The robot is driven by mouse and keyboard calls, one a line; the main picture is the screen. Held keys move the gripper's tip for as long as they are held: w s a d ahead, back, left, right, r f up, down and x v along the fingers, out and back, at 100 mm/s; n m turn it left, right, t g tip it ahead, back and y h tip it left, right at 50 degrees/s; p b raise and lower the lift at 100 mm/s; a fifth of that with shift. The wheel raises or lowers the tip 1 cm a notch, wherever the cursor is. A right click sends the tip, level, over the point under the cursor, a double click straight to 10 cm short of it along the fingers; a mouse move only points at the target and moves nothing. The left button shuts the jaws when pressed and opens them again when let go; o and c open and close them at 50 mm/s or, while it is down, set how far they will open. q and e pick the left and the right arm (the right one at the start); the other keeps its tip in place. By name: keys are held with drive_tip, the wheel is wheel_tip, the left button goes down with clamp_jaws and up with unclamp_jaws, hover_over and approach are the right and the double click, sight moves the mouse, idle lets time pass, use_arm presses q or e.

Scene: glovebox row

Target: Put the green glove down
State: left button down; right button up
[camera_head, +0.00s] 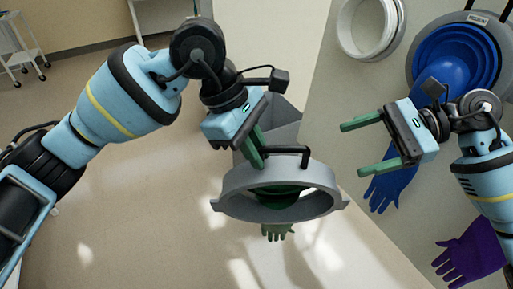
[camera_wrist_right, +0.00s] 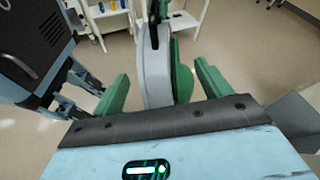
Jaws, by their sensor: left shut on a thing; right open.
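The green glove (camera_head: 277,231) hangs below a grey ring (camera_head: 235,203), its fingers showing under the rim and more green inside the opening. My left gripper (camera_head: 257,150) is shut at the ring's black handle (camera_head: 292,150), holding ring and glove up in the air; the exact grip is partly hidden. My right gripper (camera_head: 354,148) is open and empty, to the right of the ring and apart from it. In the right wrist view the grey ring (camera_wrist_right: 155,75) shows edge-on beyond the open fingers, with green (camera_wrist_right: 183,78) beside it.
A pale panel on the right carries a blue port (camera_head: 424,70) with a blue glove (camera_head: 390,188), a white ring (camera_head: 346,35) and a purple glove (camera_head: 470,254). A grey bin-like thing (camera_head: 283,120) stands behind the held ring. A white cart (camera_head: 18,50) is far left. Open floor lies lower left.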

use_arm(q)
drive_tip(key=shift+r, duration=0.1)
use_arm(e)
drive_tip(key=a+m+y, duration=0.1)
drive_tip(key=m, duration=0.1)
drive_tip(key=w+a+m+t+y, duration=0.1)
drive_tip(key=m+y, duration=0.1)
drive_tip(key=a+f+m+t+y, duration=0.1)
drive_tip(key=y, duration=0.1)
drive_tip(key=shift+w+a+m, duration=0.15)
drive_tip(key=shift+m, duration=0.25)
drive_tip(key=w+d+f+m+t+h, duration=0.25)
drive_tip(key=f+m+t+h, duration=0.25)
drive_tip(key=f+m+t, duration=0.75)
drive_tip(key=w+d+f+m+t+h, duration=0.1)
drive_tip(key=d+f+m+t+h, duration=0.35)
drive_tip(key=m, duration=1.45)
drive_tip(key=s+a+f+m+g+h, duration=0.1)
drive_tip(key=s+f+m+g+h, duration=0.6)
drive_tip(key=s+f+m, duration=1.1)
drive_tip(key=s+f+g, duration=0.1)
drive_tip(key=s+f, duration=0.6)
drive_tip(key=s, duration=0.2)
drive_tip(key=shift+s+m+g, duration=0.35)
drive_tip(key=shift+s+g, duration=0.05)
